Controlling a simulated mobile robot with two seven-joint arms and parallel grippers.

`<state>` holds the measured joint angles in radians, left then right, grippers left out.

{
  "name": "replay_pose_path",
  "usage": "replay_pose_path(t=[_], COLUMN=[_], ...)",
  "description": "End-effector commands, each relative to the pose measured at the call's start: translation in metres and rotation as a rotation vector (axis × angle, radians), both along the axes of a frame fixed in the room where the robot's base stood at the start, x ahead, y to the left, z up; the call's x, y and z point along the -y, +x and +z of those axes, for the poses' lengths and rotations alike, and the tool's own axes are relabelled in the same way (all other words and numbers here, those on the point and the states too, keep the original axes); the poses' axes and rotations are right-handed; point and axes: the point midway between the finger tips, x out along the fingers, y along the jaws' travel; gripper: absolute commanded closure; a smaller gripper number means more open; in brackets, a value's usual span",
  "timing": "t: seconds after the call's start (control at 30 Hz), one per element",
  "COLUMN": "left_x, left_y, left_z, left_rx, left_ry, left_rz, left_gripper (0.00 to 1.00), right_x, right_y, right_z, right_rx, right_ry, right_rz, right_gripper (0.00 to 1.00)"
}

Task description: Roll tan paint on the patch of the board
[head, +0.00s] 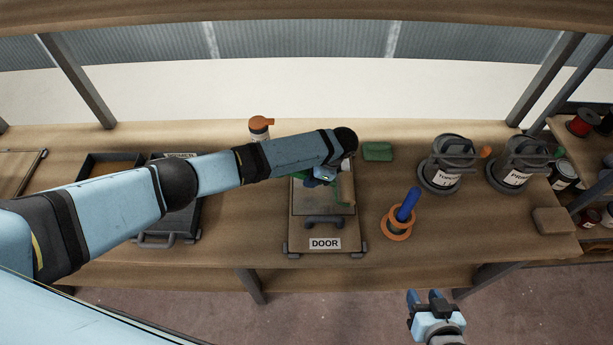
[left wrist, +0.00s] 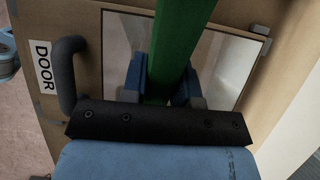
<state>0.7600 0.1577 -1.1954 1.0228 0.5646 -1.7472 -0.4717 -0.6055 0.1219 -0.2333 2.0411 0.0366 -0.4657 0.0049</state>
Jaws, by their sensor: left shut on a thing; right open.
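The board labelled DOOR (head: 325,244) lies on the bench in the middle of the head view, with a dark handle at its near end. Its framed patch (head: 308,205) looks grey in the head view and pale, almost mirror-like, in the left wrist view (left wrist: 228,72). My left gripper (head: 322,175) is over the board and shut on the green handle of a roller (left wrist: 178,45). My right gripper (head: 427,298) is open and empty in front of the bench.
Two lidded pots (head: 441,179) (head: 510,180) stand at the right. A blue-handled tool in an orange ring (head: 397,235), a green block (head: 377,151) and an orange-capped bottle (head: 260,127) are nearby. A black tray (head: 92,162) and dark case (head: 178,223) lie at the left, partly behind my arm.

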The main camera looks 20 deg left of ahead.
Motion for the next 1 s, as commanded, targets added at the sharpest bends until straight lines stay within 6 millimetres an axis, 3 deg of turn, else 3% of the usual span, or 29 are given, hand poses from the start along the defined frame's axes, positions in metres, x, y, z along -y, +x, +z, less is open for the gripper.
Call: replay_pose_path(t=[0.27, 0.43, 0.6, 1.0], left_x=[-0.006, -0.026, -0.044, -0.052], left_y=[-0.002, -0.008, -0.013, -0.015], left_z=[0.002, 0.004, 0.000, -0.002], left_rx=[-0.001, -0.002, -0.001, -0.001], left_ry=[0.000, 0.002, 0.002, 0.000], left_rz=[0.000, 0.002, 0.001, 0.000], left_gripper=[1.00, 1.00, 1.00, 1.00], right_x=[0.000, 0.000, 0.000, 0.000], right_y=[0.000, 0.000, 0.000, 0.000], right_z=[0.007, 0.024, 0.029, 0.028], right_rx=[0.000, 0.000, 0.000, 0.000], right_ry=[0.000, 0.000, 0.000, 0.000], right_rz=[0.000, 0.000, 0.000, 0.000], right_gripper=[0.57, 0.57, 0.57, 0.57])
